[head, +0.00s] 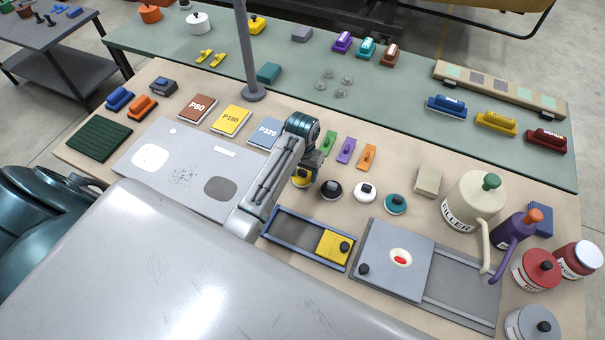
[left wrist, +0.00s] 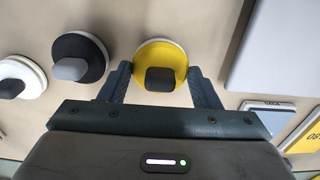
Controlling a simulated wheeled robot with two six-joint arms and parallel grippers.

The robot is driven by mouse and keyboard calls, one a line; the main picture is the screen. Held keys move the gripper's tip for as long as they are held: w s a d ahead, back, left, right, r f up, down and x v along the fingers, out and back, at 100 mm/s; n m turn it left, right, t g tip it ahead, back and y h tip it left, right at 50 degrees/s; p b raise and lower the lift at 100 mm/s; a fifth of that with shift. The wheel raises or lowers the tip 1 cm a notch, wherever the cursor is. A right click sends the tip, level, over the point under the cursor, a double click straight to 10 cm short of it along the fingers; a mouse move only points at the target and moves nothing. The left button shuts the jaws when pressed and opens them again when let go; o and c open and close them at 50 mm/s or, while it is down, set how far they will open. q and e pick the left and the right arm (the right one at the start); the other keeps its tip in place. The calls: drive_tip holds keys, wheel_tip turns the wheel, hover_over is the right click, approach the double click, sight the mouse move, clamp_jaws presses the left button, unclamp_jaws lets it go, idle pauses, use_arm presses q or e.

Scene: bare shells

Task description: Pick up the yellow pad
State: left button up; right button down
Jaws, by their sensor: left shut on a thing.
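The yellow pad (head: 301,183) is a round disc with a dark knob, at the left end of a row of round pads. In the head view my left arm and gripper (head: 309,171) partly cover it. In the left wrist view the yellow pad (left wrist: 174,52) lies between the two fingers of my left gripper (left wrist: 160,82), which is shut on it. I cannot tell whether the pad is clear of the tabletop. My right gripper is not in view.
Close by stand a black pad (head: 331,191), a white pad (head: 364,192) and a teal pad (head: 396,204). A grey panel (head: 165,185) lies to the left. A blue-edged tray (head: 283,234) with a yellow block (head: 334,247) is in front. Green, purple and orange tools stand behind.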

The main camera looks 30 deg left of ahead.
use_arm(q)
drive_tip(key=shift+r, duration=0.35)
drive_tip(key=shift+r+b, duration=0.6)
drive_tip(key=shift+b, duration=0.1)
drive_tip(key=s+b, duration=0.1)
drive_tip(key=s, duration=0.1)
drive_tip(key=s+d, duration=0.1)
drive_tip(key=s, duration=0.1)
drive_tip(key=s+d+b, duration=0.1)
drive_tip(key=s, duration=0.2)
drive_tip(key=shift+s+d+r+b, duration=0.1)
drive_tip(key=shift+d+r+b, duration=0.1)
drive_tip(key=shift+r+b, duration=0.2)
drive_tip(key=s, duration=0.2)
drive_tip(key=s+d+r, duration=0.1)
drive_tip(key=s, duration=0.1)
drive_tip(key=s+d+p, duration=0.1)
drive_tip(key=s, duration=0.1)
drive_tip(key=shift+s+d+r, duration=0.15)
drive_tip(key=shift+s, duration=0.15)
drive_tip(key=shift+s+d, duration=0.2)
drive_tip(key=shift+s, duration=0.5)
drive_tip(key=shift+o, duration=0.8)
drive_tip(key=shift+c, duration=0.2)
drive_tip(key=shift+s, duration=0.1)
